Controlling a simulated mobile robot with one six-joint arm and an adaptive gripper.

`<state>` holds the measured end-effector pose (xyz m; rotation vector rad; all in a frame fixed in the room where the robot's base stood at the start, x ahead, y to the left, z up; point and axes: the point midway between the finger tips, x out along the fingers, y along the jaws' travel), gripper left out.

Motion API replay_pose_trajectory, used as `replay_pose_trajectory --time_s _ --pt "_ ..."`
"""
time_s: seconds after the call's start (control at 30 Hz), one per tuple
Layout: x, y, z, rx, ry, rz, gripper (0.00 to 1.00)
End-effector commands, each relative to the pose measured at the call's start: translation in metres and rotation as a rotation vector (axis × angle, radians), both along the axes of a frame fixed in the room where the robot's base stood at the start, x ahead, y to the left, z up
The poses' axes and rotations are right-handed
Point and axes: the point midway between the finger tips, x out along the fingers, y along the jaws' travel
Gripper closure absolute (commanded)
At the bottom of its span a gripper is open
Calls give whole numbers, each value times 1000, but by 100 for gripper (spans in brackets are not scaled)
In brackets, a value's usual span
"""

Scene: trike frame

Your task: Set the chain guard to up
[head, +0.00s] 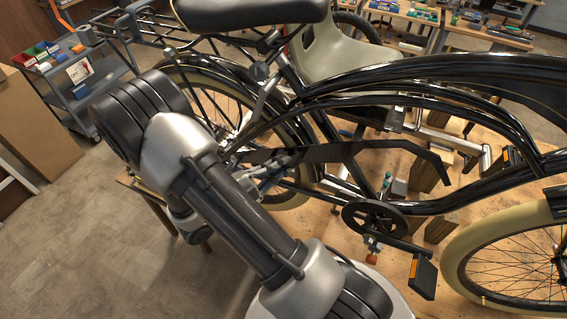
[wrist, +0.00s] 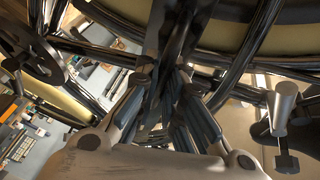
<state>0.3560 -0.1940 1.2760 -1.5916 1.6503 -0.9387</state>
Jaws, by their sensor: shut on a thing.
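The chain guard (head: 375,149) is a long flat black bar in the head view. It runs roughly level across the trike frame, above the chainring (head: 374,217) and apart from it, and its right end bends downward. My gripper (head: 278,165) is at the guard's left part, partly hidden by my own arm. In the wrist view my gripper (wrist: 168,105) has its fingers closed on the dark bar of the chain guard (wrist: 160,40), which runs up and away between them. The exact contact is dark and hard to make out.
Black frame tubes (head: 430,75) pass close above and behind the guard. The rear wheel (head: 205,92) stands behind my gripper. A pedal (head: 422,278) hangs low at the right. A wooden workbench (head: 335,245) lies below, and open floor (head: 90,245) is at left.

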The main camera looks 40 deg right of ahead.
Motion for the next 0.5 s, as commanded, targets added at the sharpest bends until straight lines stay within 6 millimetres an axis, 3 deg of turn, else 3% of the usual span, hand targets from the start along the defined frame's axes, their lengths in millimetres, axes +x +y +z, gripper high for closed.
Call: replay_pose_trajectory --time_s 0.5 --pt "4 2 7 -18 34 2 100"
